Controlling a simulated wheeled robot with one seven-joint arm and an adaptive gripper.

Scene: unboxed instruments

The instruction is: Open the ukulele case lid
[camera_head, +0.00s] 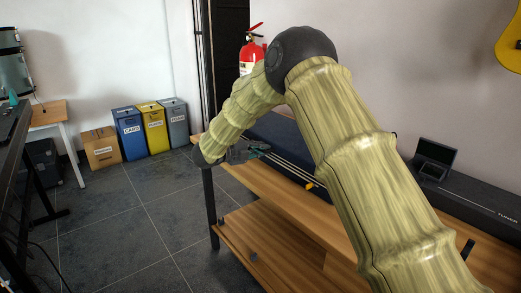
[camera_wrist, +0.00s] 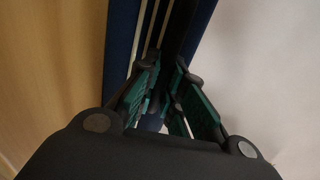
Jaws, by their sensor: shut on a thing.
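The ukulele case (camera_head: 283,132) is dark blue with pale trim lines and lies on the wooden bench, partly hidden behind my arm. A small yellow-orange piece (camera_head: 309,186) shows at its front edge. In the wrist view the case (camera_wrist: 121,45) runs up and away, with pale trim lines along it. My gripper (camera_head: 258,151) is at the left end of the case, by its front edge. In the wrist view my gripper's green-padded fingers (camera_wrist: 166,98) are shut on the edge of the case lid. I cannot tell how far the lid is raised.
The wooden bench (camera_head: 330,232) has a lower shelf (camera_head: 262,240). A long black case (camera_head: 480,205) and a small dark screen device (camera_head: 434,158) are on its right. A fire extinguisher (camera_head: 248,58) stands behind. Coloured bins (camera_head: 128,135) stand far left; the floor between is clear.

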